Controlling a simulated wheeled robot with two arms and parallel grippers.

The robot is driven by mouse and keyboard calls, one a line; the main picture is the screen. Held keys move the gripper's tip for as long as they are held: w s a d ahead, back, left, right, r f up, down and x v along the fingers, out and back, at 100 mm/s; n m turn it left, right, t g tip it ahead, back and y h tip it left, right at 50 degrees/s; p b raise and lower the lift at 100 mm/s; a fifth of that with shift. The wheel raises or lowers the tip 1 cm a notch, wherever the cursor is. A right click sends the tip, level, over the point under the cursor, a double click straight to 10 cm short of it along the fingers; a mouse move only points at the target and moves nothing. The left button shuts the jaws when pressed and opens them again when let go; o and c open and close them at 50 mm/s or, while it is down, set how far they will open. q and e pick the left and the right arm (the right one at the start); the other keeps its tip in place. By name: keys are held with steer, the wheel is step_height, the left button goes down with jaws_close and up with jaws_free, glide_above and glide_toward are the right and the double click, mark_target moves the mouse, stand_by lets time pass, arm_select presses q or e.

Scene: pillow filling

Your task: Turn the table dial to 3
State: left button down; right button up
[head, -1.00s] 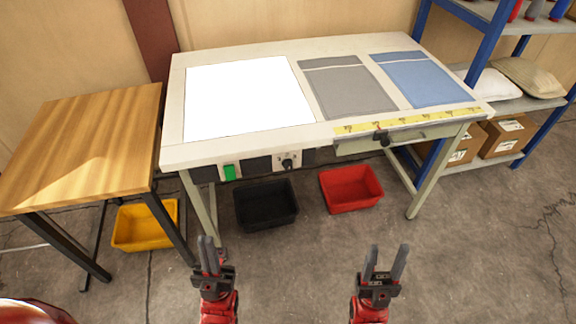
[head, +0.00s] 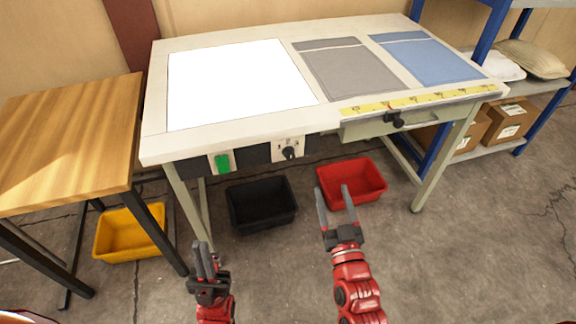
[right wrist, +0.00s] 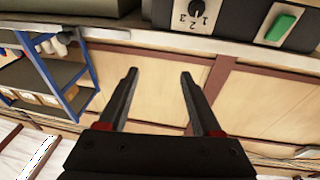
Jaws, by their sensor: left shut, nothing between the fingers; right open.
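The table dial (head: 290,152) is a black knob on a pale plate on the front panel of the white work table (head: 240,128). In the right wrist view the dial (right wrist: 197,10) is at the top, upside down, with the numbers 1, 2 and 3 around it. My right gripper (head: 335,205) is open and empty, below and in front of the dial and not touching it. The right wrist view shows its two fingers (right wrist: 158,95) apart. My left gripper (head: 205,262) is shut and empty, low at the lower left of the dial.
A green switch (head: 222,162) sits left of the dial. A drawer with a dark knob (head: 398,122) is to the right. A black bin (head: 232,209) and a red bin (head: 368,193) stand on the floor below. A wooden table (head: 70,130) stands left.

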mark_target(291, 157)
steer(key=a+f+n+g+y+b, duration=0.1)
steer(key=a+f+n+g+y, duration=0.15)
steer(key=a+f, duration=0.2)
steer(key=shift+m+h, duration=0.25)
steer(key=shift+m, duration=0.1)
steer(key=x, duration=1.7)
steer(key=shift+s, duration=0.1)
jaws_close()
